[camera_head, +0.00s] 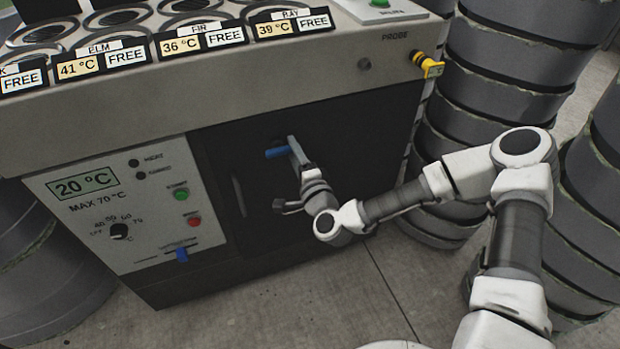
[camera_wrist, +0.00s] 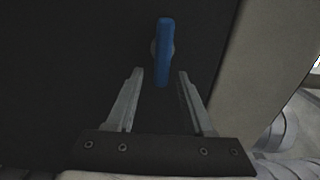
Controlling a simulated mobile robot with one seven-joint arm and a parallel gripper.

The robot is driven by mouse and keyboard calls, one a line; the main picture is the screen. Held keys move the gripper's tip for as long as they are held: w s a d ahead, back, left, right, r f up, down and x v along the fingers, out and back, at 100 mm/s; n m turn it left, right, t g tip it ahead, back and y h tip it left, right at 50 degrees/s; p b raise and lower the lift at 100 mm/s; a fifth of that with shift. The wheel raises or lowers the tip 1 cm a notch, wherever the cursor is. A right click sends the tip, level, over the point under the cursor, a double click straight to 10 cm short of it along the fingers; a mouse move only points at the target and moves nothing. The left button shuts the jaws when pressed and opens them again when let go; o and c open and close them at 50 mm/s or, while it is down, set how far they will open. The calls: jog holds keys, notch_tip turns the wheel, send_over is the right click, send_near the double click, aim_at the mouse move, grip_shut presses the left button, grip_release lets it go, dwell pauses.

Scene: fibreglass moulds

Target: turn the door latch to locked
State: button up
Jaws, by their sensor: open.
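The door latch is a blue bar (camera_head: 277,152) on the dark door (camera_head: 345,125) of the cabinet. In the camera_head view it lies roughly level, pointing left. In the camera_wrist view the latch (camera_wrist: 164,52) stands lengthwise, just past the fingertips and roughly centred between their lines. My gripper (camera_head: 294,146) is at the right end of the latch, and its fingers partly hide that end. I cannot tell whether a finger touches the latch.
A control panel (camera_head: 110,215) with a blue slider (camera_head: 181,254) is left of the door. A dark door handle (camera_head: 238,194) is left of my gripper. The cabinet's grey upper band (camera_head: 215,99) overhangs above. Stacked grey moulds (camera_head: 500,90) stand close at right.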

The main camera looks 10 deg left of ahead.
jog(key=p+v, duration=0.5)
jog(key=v, duration=1)
jog(key=shift+s, duration=0.35)
